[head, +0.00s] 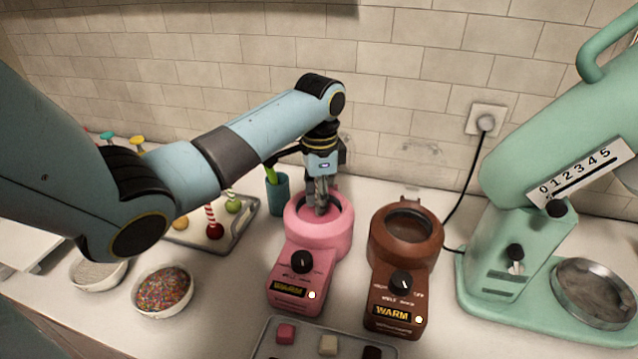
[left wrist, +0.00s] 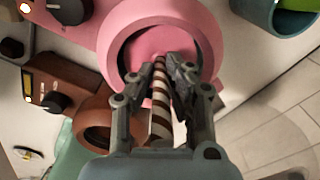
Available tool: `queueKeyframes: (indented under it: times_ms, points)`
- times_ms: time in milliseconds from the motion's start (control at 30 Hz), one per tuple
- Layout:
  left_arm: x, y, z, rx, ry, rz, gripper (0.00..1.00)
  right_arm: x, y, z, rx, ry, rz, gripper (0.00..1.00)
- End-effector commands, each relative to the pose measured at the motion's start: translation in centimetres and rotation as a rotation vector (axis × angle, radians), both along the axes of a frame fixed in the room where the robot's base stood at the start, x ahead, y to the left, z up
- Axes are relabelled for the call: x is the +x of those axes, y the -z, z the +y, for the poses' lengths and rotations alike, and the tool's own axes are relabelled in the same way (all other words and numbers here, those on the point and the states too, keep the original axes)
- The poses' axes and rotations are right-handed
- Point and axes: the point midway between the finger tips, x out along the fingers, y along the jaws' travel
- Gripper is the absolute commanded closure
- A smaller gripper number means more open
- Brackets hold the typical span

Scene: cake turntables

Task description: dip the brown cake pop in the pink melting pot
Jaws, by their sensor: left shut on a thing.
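The pink melting pot (head: 337,245) stands on the counter with its opening facing up and a dial unit marked WARM at its front. My left gripper (head: 321,207) points down into the pot's opening. In the left wrist view the left gripper (left wrist: 167,78) is shut on the brown-and-white striped stick of the brown cake pop (left wrist: 160,112). The stick runs toward the inside of the pink pot (left wrist: 122,30). The cake ball is hidden, so I cannot tell whether it touches the pink melt. My right gripper is in neither view.
A brown melting pot (head: 400,262) stands close on the right, and a green scale-like machine (head: 500,255) beyond it. A tray with other pops (head: 195,242), a teal cup (head: 278,194) and a sprinkle bowl (head: 162,292) are left. A sweets tray (head: 262,343) lies in front.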

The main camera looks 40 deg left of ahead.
Motion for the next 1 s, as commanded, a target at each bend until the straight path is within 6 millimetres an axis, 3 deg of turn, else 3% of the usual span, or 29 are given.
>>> queueKeyframes:
  times_ms: [200,1000]
  points:
    - [0.0,-1.1,0.0,0.000,0.000,0.000,1.00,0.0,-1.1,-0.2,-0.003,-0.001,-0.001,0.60]
    - [0.1,-4.4,0.0,0.000,0.000,-0.001,1.00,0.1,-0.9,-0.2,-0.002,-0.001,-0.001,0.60]
